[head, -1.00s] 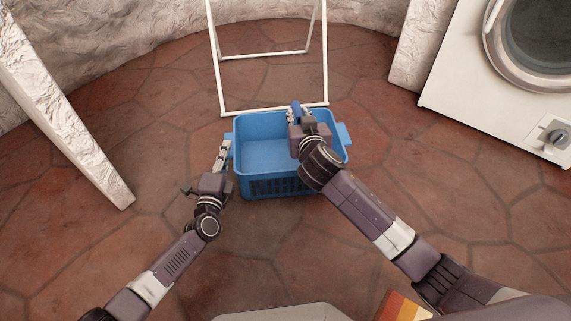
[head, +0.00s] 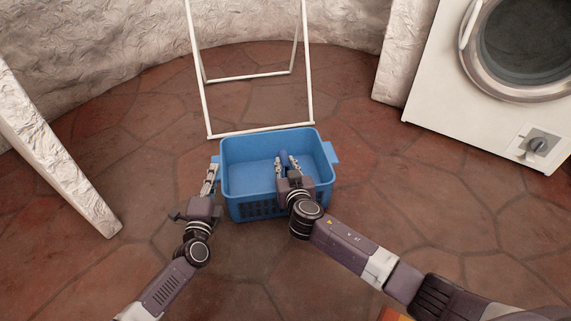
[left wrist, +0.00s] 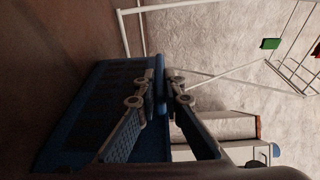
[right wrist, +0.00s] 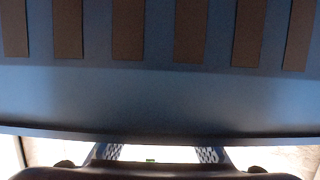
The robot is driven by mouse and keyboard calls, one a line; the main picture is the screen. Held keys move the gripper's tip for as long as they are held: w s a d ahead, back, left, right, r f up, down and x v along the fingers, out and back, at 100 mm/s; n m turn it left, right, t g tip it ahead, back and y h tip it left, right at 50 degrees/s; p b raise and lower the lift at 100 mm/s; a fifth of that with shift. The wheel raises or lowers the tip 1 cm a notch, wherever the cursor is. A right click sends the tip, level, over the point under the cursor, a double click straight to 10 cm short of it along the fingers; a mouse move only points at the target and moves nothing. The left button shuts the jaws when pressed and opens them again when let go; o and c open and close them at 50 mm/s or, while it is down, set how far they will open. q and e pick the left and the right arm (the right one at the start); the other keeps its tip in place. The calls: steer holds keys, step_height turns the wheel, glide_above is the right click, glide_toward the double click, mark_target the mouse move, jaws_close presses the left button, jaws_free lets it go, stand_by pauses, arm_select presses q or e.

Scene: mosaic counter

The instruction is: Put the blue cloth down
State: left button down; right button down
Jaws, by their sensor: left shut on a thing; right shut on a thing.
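The blue cloth (head: 284,157) is a small dark blue piece between the fingertips of my right gripper (head: 288,162). That gripper is shut on it, over the right half of the blue basket (head: 235,211), near the front wall. I cannot tell whether the cloth touches the basket floor. In the right wrist view the slotted basket wall (right wrist: 160,95) hides the fingertips and the cloth. My left gripper (head: 211,178) is shut on the basket's left handle; the left wrist view shows its fingers (left wrist: 162,90) closed around the blue handle. The basket looks upright and empty inside.
A white rack frame (head: 262,131) stands just behind the basket. A white washing machine (head: 440,90) with a round door is at the right. A rough white pillar (head: 60,165) is at the left. Tiled floor is clear around the basket.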

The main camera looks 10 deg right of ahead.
steer(key=c, duration=1.7)
jaws_free()
steer(key=shift+f, duration=0.1)
steer(key=shift+c, duration=0.2)
steer(key=shift+r, duration=0.2)
steer(key=v, duration=1.2)
